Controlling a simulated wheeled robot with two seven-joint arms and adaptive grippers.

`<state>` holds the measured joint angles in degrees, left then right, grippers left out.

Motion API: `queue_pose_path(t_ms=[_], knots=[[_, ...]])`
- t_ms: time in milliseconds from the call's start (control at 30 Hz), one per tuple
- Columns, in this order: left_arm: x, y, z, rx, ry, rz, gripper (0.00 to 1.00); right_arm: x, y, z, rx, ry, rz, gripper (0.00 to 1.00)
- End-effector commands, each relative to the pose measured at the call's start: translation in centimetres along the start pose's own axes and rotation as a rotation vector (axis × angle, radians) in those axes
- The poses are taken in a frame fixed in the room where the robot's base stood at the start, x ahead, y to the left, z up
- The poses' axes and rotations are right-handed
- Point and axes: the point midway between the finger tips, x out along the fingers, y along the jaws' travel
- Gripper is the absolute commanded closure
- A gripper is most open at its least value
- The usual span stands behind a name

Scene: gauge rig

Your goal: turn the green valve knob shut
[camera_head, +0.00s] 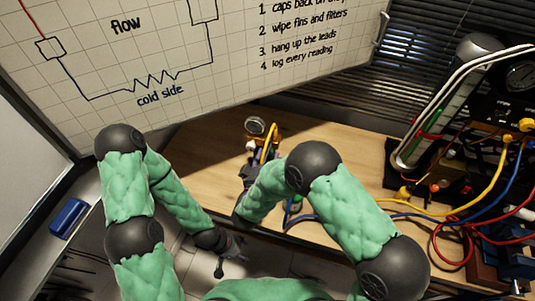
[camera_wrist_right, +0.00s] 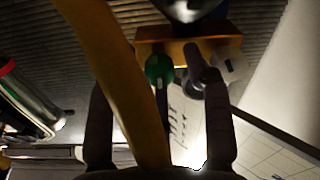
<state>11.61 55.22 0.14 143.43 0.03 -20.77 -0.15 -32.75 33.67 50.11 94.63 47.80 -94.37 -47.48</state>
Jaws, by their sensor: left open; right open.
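The green valve knob (camera_wrist_right: 158,70) shows in the right wrist view on the brass-coloured manifold (camera_wrist_right: 182,46). My right gripper (camera_wrist_right: 158,92) is open, with one finger on each side of the picture, and the knob appears between and beyond its fingertips. I cannot tell how far off the knob is, and nothing is held. In the head view my right gripper (camera_head: 248,174) is near the small rig with the round gauge (camera_head: 255,126); the green knob is too small to make out there. My left gripper (camera_head: 224,262) is open and empty, low over the floor.
A yellow hose (camera_wrist_right: 122,65) crosses close before the right wrist camera, beside the knob. A pale knob (camera_wrist_right: 232,66) sits on the manifold's right.

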Motion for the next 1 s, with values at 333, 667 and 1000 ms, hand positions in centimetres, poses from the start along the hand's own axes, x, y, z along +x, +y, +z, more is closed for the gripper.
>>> queue_pose_path(t_ms=[333, 667, 1000], knots=[[0.0, 0.0, 0.0, 0.000, 0.000, 0.000, 0.46, 0.0, 0.0, 0.0, 0.001, 0.000, 0.000, 1.00], [0.2, -0.1, 0.0, 0.000, 0.000, 0.000, 0.46, 0.0, 0.0, -0.1, 0.022, 0.002, 0.000, 1.00], [1.5, -0.5, -0.1, 0.000, 0.000, 0.000, 0.46, 0.0, -0.1, 0.0, 0.204, 0.004, 0.000, 1.00]])
